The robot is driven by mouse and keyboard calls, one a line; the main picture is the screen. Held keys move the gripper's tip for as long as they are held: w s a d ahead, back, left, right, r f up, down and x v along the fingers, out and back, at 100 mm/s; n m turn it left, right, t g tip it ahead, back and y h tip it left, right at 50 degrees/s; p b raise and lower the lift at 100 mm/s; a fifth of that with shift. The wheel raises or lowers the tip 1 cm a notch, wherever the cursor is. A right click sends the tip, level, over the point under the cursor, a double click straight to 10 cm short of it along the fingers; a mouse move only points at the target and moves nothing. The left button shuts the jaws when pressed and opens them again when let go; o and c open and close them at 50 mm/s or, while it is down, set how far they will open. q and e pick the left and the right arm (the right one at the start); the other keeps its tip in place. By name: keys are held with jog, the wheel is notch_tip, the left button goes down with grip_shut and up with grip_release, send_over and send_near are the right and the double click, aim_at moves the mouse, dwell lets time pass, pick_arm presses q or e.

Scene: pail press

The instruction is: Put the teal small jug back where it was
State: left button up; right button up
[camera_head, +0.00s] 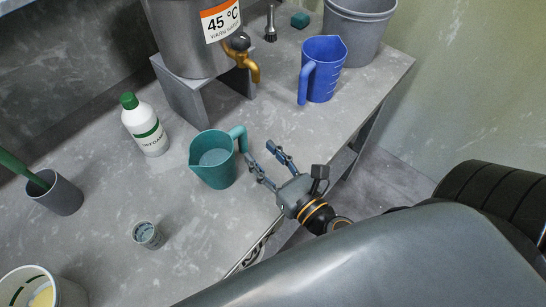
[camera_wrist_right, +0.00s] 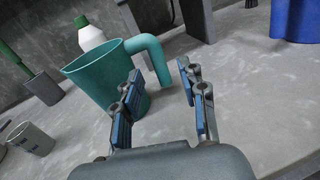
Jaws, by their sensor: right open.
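The teal small jug (camera_head: 213,164) stands upright on the grey bench, its handle pointing to the right and back. Its inside shows a paler surface at the bottom. It also shows in the right wrist view (camera_wrist_right: 98,78), left of the fingers, with its handle near the left finger. My right gripper (camera_head: 264,160) is open and empty, just right of the jug; its fingers are spread beside the handle, not closed on it. My left gripper is not in view.
A blue jug (camera_head: 321,70) stands behind to the right. A steel urn (camera_head: 185,35) with a brass tap (camera_head: 246,65) sits on a stand.

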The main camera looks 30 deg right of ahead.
jog(key=shift+s+d+f+b, duration=0.1)
jog(key=shift+s+b, duration=0.2)
jog(key=shift+s, duration=0.25)
jog(key=shift+s+d+f+b, duration=0.1)
jog(key=shift+s+b, duration=0.2)
jog(key=shift+s, duration=0.25)
jog(key=shift+s+r, duration=0.3)
jog(key=shift+s, duration=0.15)
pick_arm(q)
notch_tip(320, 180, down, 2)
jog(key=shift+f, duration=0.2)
